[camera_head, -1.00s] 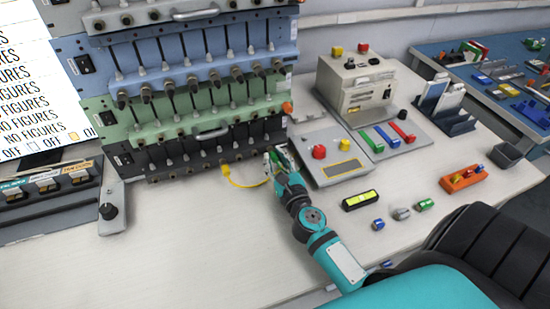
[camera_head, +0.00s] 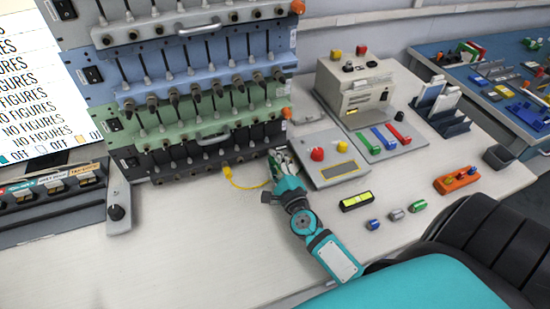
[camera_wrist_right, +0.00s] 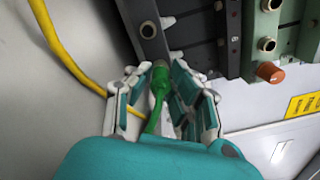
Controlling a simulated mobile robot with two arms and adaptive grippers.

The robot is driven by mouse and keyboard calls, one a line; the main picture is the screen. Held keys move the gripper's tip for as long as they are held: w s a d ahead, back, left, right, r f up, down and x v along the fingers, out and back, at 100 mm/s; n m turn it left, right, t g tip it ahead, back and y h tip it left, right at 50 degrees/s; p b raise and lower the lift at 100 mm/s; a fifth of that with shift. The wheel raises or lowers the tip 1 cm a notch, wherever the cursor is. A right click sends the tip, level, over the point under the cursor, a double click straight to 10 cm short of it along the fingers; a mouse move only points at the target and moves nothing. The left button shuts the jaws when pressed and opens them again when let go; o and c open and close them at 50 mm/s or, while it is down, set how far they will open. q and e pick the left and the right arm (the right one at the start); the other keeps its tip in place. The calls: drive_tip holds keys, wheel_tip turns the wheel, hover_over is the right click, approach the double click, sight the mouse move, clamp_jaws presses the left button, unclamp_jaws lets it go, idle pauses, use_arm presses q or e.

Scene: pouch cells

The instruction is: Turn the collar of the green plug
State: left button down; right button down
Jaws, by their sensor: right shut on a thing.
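The green plug (camera_wrist_right: 160,78) is between the fingers of my right gripper (camera_wrist_right: 162,82) in the right wrist view, with its green cable (camera_wrist_right: 152,122) running back toward the palm. The fingers are closed around the plug. Its tip points at the dark rack panel; whether it is seated in a socket cannot be told. In the head view my right gripper (camera_head: 278,158) is at the lower right end of the rack's bottom row (camera_head: 200,160), and it mostly hides the plug. The plug's collar is not clearly distinguishable. My left gripper is not in view.
A yellow cable (camera_head: 245,186) lies left of my right gripper and also shows in the wrist view (camera_wrist_right: 62,45). A grey box with buttons (camera_head: 330,170) stands to the right. The table front left is clear.

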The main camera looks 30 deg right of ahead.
drive_tip(key=n+p, duration=0.2)
drive_tip(key=n, duration=0.2)
drive_tip(key=shift+r, duration=0.15)
drive_tip(key=shift+n+p, duration=0.7)
drive_tip(key=shift+n, duration=1.4)
drive_tip(key=c, duration=1.2)
unclamp_jaws()
drive_tip(key=shift+f, duration=0.2)
drive_tip(key=v, duration=1.2)
